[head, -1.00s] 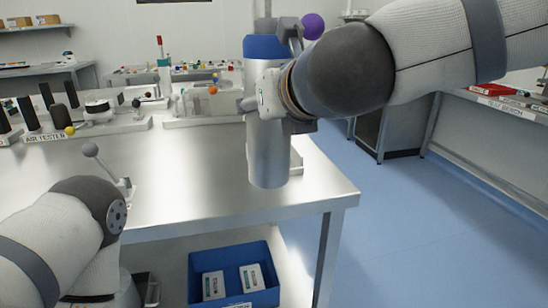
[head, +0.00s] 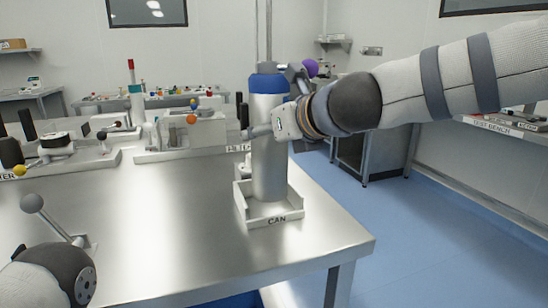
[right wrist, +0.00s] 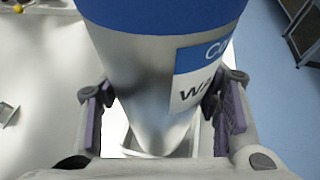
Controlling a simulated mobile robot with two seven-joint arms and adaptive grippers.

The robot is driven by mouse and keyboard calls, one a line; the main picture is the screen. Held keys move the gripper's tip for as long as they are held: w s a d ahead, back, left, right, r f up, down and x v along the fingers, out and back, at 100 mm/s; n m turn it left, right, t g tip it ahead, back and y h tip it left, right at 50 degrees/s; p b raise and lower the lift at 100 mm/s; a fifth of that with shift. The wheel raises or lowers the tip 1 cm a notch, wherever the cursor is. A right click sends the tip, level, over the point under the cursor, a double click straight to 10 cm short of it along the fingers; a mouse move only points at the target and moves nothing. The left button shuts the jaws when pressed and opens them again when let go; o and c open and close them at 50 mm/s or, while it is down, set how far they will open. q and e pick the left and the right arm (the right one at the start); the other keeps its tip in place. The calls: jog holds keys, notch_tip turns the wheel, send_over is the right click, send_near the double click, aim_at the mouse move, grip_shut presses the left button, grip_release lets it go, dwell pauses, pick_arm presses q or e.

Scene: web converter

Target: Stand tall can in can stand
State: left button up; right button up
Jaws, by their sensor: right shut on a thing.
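The tall can (head: 269,155) is a silver cylinder with a blue band at the top, standing upright in the head view. My right gripper (head: 283,122) is shut on its upper part from the right. In the right wrist view the can (right wrist: 155,70), with a blue and white label, sits between the two finger pads. My left gripper is out of view.
The steel table (head: 150,220) is clear in the middle. A grey ball-topped lever (head: 40,210) stands at left. Fixtures with coloured knobs (head: 185,135) line the back. The table's right edge drops to the blue floor (head: 440,240).

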jog(key=f, duration=0.1)
jog(key=w+f+b, duration=0.1)
jog(key=f, duration=0.1)
jog(key=d+f, duration=0.1)
jog(key=f, duration=0.1)
jog(key=shift+w+b, duration=0.3)
jog(key=shift+w, duration=0.05)
jog(key=shift+s+r, duration=0.1)
jog(key=shift+r, duration=0.1)
jog(key=shift+f, duration=0.15)
jog(key=o, duration=1.8)
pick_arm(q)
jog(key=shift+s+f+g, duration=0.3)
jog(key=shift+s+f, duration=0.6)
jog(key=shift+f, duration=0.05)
pick_arm(e)
jog(key=shift+o, duration=0.2)
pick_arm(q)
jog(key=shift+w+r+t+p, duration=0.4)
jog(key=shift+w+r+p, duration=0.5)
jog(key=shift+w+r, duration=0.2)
pick_arm(e)
jog(key=v, duration=1.2)
